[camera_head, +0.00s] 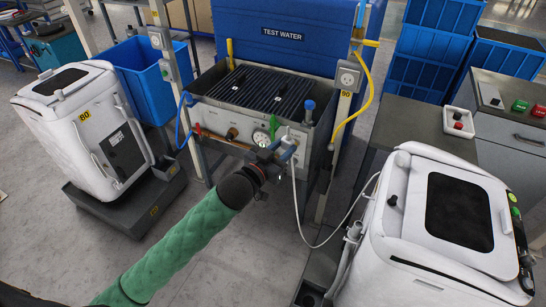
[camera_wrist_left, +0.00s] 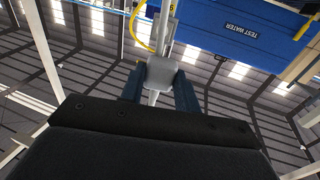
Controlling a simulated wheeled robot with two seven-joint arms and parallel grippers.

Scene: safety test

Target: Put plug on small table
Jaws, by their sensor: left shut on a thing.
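My left gripper (camera_head: 284,149) is in front of the test water sink, near its right front corner. It is shut on a grey-white plug (camera_wrist_left: 162,74), which shows between the two dark fingers in the left wrist view. A white cable (camera_head: 297,205) hangs from the plug, loops down and rises to the white machine at right. A low grey tabletop (camera_head: 425,128) stands right of the sink, apart from the gripper; I cannot tell for sure that it is the small table. My right gripper is not in view.
The sink (camera_head: 236,118) has a gauge and taps in front. A socket (camera_head: 348,79) is on the right post. White machines stand at left (camera_head: 84,128) and right (camera_head: 440,225). A control box (camera_head: 458,122) with a red button is at the tabletop's right edge.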

